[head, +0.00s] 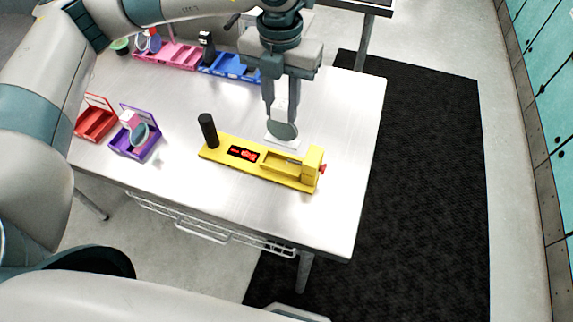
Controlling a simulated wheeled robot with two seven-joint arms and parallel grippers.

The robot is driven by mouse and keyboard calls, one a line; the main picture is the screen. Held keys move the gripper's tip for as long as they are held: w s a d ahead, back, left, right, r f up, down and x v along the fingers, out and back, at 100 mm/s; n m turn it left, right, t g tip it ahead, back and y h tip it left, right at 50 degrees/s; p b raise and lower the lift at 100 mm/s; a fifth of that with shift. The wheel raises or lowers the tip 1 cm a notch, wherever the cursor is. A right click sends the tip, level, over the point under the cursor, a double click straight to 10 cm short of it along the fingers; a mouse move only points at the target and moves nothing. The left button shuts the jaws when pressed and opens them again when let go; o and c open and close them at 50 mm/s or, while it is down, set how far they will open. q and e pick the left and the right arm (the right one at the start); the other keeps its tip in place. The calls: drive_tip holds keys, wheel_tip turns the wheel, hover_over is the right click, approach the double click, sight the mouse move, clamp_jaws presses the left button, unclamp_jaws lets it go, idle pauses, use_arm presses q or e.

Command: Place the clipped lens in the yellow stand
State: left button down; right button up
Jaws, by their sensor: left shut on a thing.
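The yellow stand (283,170) lies on the table, with a black upright handle at its left end and a red knob at its right end. My left gripper (281,112) points down above and just behind the stand. The lens hangs behind the stand's open right-hand slot in the picture. I cannot tell how high it is above the table. My right gripper is not in view.
A purple stand (124,149) with another lens and a red stand (94,127) are at the left of the metal table (345,205). Pink (170,53) and blue (228,68) trays stand at the back. The table's right side is clear.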

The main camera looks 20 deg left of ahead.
sight(282, 139)
use_arm(q)
drive_tip(key=shift+f+p, duration=0.3)
drive_tip(key=shift+f, duration=0.05)
wheel_tip(282, 139, down, 4)
drive_tip(key=shift+f+p, duration=0.25)
drive_tip(key=shift+p, duration=0.85)
drive_tip(key=shift+f, duration=0.5)
drive_tip(key=shift+f+p, duration=0.45)
drive_tip(key=shift+f, duration=0.05)
wheel_tip(282, 139, down, 3)
drive_tip(key=shift+r+p, duration=0.2)
drive_tip(key=shift+p, duration=0.3)
drive_tip(key=shift+f+b, duration=0.25)
drive_tip(key=shift+b, duration=0.05)
